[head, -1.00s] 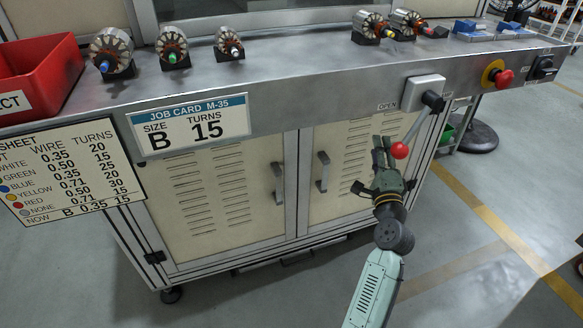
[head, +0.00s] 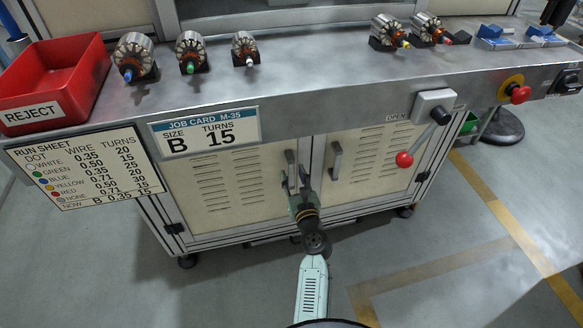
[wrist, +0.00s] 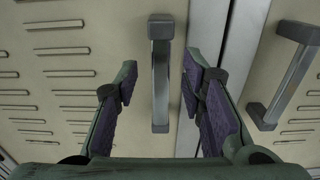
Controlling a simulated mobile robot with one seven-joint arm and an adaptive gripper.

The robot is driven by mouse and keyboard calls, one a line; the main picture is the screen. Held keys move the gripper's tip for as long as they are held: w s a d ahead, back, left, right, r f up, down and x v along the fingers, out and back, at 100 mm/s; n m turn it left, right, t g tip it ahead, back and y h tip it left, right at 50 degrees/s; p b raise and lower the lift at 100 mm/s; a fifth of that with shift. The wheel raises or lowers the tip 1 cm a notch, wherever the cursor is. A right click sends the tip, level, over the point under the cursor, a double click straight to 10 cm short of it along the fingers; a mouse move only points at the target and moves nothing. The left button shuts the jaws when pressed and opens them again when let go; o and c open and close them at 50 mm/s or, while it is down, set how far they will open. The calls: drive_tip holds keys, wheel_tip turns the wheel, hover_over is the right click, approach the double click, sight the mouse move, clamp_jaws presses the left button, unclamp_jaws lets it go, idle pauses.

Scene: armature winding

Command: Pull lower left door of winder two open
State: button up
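The lower left door (head: 225,188) of the winder is a cream louvred panel and looks closed. Its upright grey bar handle (head: 290,171) is near the door's right edge. In the wrist view the handle (wrist: 160,75) stands between my two fingers, which are apart from it on both sides. My gripper (head: 296,182) is open in front of this handle, and partly covers it in the head view. In the wrist view my gripper (wrist: 162,90) shows purple finger pads.
The lower right door (head: 365,165) has its own handle (head: 334,161) close by on the right. A lever with a red knob (head: 404,159) hangs at the right. The run sheet (head: 85,168) and job card (head: 205,132) hang on the front. A red reject bin (head: 75,80) stands above.

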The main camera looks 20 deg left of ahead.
sight(292, 170)
drive_tip(key=shift+x, duration=1.6)
clamp_jaws()
